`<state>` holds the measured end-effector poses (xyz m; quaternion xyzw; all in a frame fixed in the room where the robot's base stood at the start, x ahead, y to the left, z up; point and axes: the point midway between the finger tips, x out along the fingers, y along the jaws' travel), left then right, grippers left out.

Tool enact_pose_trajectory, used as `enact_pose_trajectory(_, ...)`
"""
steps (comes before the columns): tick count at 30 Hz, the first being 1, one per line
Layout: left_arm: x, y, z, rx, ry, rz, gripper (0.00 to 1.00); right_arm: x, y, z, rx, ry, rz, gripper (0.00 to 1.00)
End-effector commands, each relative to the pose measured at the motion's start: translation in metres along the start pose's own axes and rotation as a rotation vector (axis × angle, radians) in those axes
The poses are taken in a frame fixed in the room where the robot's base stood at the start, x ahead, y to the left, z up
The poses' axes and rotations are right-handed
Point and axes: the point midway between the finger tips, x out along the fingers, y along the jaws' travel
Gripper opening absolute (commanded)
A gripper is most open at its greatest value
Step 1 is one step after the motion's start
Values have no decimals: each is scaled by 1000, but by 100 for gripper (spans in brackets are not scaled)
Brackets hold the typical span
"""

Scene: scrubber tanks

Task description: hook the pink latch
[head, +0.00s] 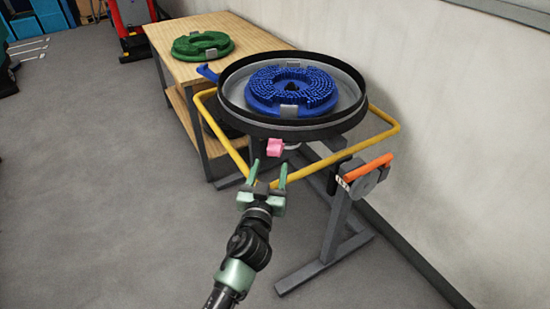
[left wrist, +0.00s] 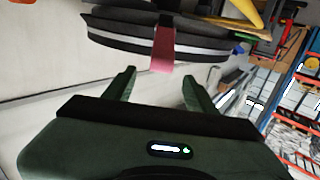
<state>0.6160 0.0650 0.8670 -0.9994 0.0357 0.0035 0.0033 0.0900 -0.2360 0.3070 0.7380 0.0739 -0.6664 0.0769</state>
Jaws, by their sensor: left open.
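The pink latch (head: 274,147) hangs at the front underside of the round black-rimmed pan (head: 293,127). In the left wrist view the pink latch (left wrist: 162,50) lies ahead of the fingers, between their lines, against the pan's black and pale rim (left wrist: 115,36). My left gripper (head: 269,174) is open, just below and in front of the latch, with its fingers pointing toward it. The two fingers also show in the left wrist view (left wrist: 159,86), with nothing between them. Whether the latch is hooked cannot be told. My right gripper is not in view.
A yellow tube frame (head: 222,139) surrounds the pan, close to my left gripper. A blue brush disc (head: 290,90) lies in the pan. An orange handle (head: 368,167) is on the right of the grey stand. A wooden table (head: 180,71) holds a green disc (head: 202,45). The floor at left is free.

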Motion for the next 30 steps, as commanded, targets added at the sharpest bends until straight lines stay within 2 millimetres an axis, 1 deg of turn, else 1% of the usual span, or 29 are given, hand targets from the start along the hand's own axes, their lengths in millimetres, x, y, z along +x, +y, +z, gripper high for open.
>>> enact_pose_trajectory(1,4,0,-5,-3,12,-2,56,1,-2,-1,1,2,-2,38)
enact_pose_trajectory(3,12,0,-9,-2,17,-2,56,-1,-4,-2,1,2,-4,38)
enact_pose_trajectory(9,45,0,-8,-1,14,-2,56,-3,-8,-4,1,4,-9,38)
enact_pose_trajectory(15,70,0,-7,-2,12,-1,56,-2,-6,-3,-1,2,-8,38)
enact_pose_trajectory(19,76,0,-6,-4,11,-1,56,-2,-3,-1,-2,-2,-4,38)
enact_pose_trajectory(26,77,0,-6,-4,11,-1,56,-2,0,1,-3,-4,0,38)
enact_pose_trajectory(27,77,0,-6,-4,11,-1,51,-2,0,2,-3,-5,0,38)
enact_pose_trajectory(29,77,0,-6,-4,11,-1,34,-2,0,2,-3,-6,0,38)
enact_pose_trajectory(30,77,0,-6,-4,11,-1,23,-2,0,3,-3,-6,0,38)
